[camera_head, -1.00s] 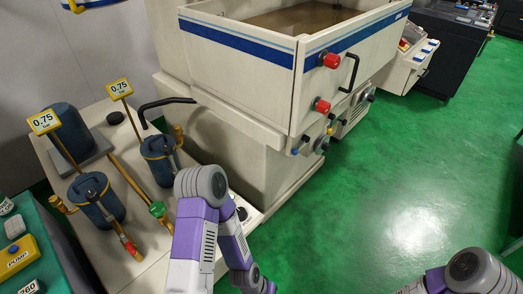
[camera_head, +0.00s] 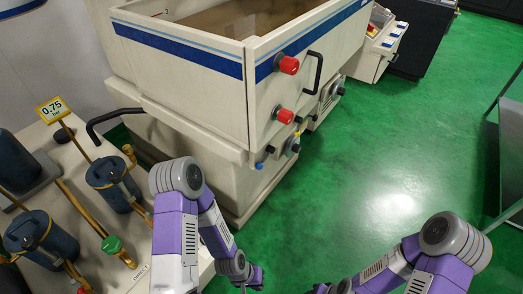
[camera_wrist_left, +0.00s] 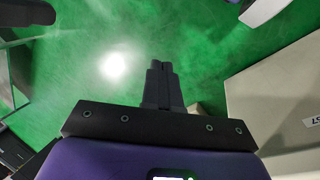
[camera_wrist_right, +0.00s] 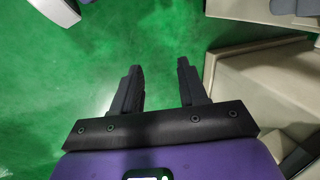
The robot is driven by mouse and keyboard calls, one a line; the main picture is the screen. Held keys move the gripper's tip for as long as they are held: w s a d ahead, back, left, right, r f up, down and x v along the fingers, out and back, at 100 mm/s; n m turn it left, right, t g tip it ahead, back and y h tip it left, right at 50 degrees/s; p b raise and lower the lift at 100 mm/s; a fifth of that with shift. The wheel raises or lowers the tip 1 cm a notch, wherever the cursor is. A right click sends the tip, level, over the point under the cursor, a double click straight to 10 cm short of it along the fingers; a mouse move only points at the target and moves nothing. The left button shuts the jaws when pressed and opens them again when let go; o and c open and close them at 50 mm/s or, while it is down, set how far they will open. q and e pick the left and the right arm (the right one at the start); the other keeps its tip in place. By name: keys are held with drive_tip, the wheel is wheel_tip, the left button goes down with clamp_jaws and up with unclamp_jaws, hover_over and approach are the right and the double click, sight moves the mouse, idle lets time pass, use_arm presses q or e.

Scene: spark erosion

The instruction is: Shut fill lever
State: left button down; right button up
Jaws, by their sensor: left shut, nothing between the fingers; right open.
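The cream machine tank (camera_head: 200,75) with a blue stripe stands ahead in the head view. Its front face carries two red knobs, the upper one (camera_head: 289,65) and the lower one (camera_head: 284,116), and a black bar handle (camera_head: 314,70). Small fittings, one yellow (camera_head: 297,133) and one blue (camera_head: 259,165), sit low on it. I cannot tell which is the fill lever. My left gripper (camera_head: 256,277) is low in front of the machine, apart from it; its fingers are together and empty in the left wrist view (camera_wrist_left: 162,68). My right gripper (camera_wrist_right: 160,66) is open and empty above the floor.
A bench (camera_head: 85,147) with blue canisters (camera_head: 112,181), brass pipes and a 0.75 sign (camera_head: 52,110) stands at the left. A control box (camera_head: 373,45) is behind the tank. The green floor (camera_head: 395,150) at the right is open, with a grey frame at the right edge.

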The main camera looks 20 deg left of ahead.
drive_tip(key=shift+r, duration=0.1)
drive_tip(key=shift+o, duration=0.7)
drive_tip(key=shift+s, duration=0.15)
drive_tip(key=shift+o, duration=2.1)
drive_tip(key=shift+f+b, duration=0.4)
use_arm(q)
drive_tip(key=w+a+r+m+t, duration=0.2)
drive_tip(key=w+a+r+t, duration=0.1)
drive_tip(key=w+r, duration=0.4)
drive_tip(key=w+a+r+m+t, duration=0.1)
drive_tip(key=w+a+r+t, duration=0.15)
drive_tip(key=w+r, duration=0.45)
drive_tip(key=w+a+r+m+t+b, duration=0.1)
drive_tip(key=a+r+m+t, duration=0.1)
drive_tip(key=r, duration=0.9)
drive_tip(key=w+a+r+m+t+y+b, duration=0.1)
drive_tip(key=r+t, duration=0.3)
drive_tip(key=r, duration=0.7)
drive_tip(key=shift+w+a+m, duration=0.6)
drive_tip(key=shift+a, duration=0.15)
use_arm(e)
wheel_tip(320, 180, down, 2)
use_arm(q)
drive_tip(key=shift+t, duration=0.25)
